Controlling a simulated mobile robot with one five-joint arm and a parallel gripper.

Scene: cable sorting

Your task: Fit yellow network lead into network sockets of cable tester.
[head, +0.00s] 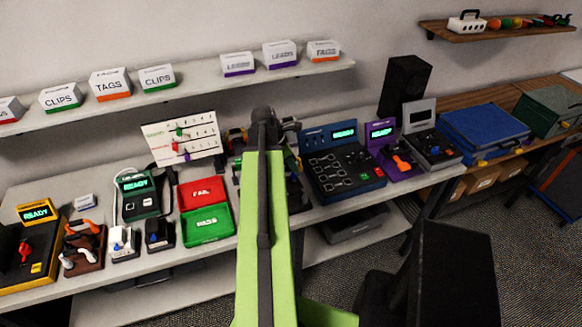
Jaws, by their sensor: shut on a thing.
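The likely cable tester is a blue unit (343,172) on the bench just right of my arm. It has a lit green display and white-outlined sockets on its dark face. I cannot make out the yellow network lead in this view. My green arm reaches forward over the bench and its dark far joint stands in front of the wall. My gripper is hidden behind the arm, so its jaws and anything in them do not show. The part of the bench directly behind the arm is also hidden.
Left of the arm are red and green trays (207,226), a READY unit (137,193) and a yellow-edged unit (32,240). A purple unit (392,152) and a black speaker (404,86) are right of the tester. A shelf (205,77) with labelled boxes runs above.

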